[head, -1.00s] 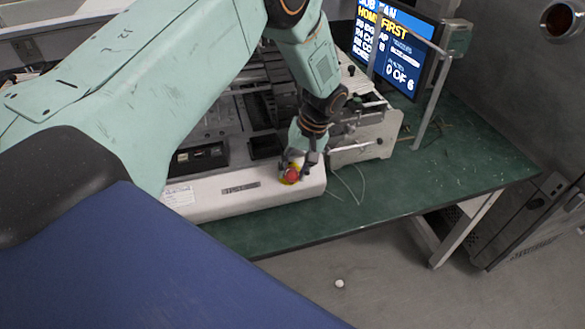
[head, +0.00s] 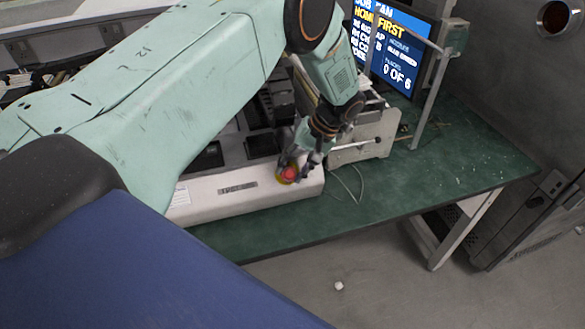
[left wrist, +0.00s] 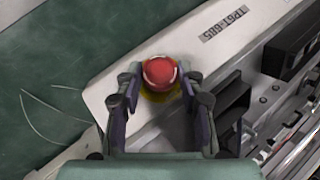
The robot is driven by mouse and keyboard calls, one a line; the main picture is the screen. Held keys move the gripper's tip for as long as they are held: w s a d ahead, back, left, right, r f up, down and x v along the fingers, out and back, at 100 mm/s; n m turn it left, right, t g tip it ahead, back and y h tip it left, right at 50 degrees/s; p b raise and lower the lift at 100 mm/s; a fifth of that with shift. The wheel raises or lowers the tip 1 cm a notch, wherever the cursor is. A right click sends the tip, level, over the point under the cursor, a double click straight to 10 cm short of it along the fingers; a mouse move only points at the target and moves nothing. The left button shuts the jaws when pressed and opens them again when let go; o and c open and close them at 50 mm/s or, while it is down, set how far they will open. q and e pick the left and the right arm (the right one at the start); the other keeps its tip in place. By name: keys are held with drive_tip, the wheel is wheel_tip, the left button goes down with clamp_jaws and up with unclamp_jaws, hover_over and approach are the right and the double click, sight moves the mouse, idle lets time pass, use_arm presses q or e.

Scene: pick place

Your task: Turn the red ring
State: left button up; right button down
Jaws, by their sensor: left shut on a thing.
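The red ring (head: 289,174) is a round red knob-like piece with yellow around its base, on the front right end of a white machine housing (head: 226,190). In the left wrist view the red ring (left wrist: 160,73) stands between the fingertips, with a yellow patch below it. My left gripper (head: 298,168) reaches down to it from above and behind. In the left wrist view my left gripper (left wrist: 160,80) has a finger on each side and is shut on the red ring. My right gripper is not in view.
The machine stands on a green table (head: 450,170); thin cables (head: 352,185) lie right of it. A screen (head: 390,45) showing "0 OF 6" stands behind. A small white object (head: 339,286) lies on the floor. The table's right part is mostly clear.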

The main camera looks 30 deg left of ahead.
use_arm(q)
drive_tip(key=shift+s+f, duration=0.2)
drive_tip(key=shift+s, duration=0.05)
drive_tip(key=o, duration=1.2)
drive_tip(key=shift+w+r, duration=0.1)
drive_tip(key=shift+w, duration=0.05)
drive_tip(key=v, duration=1.2)
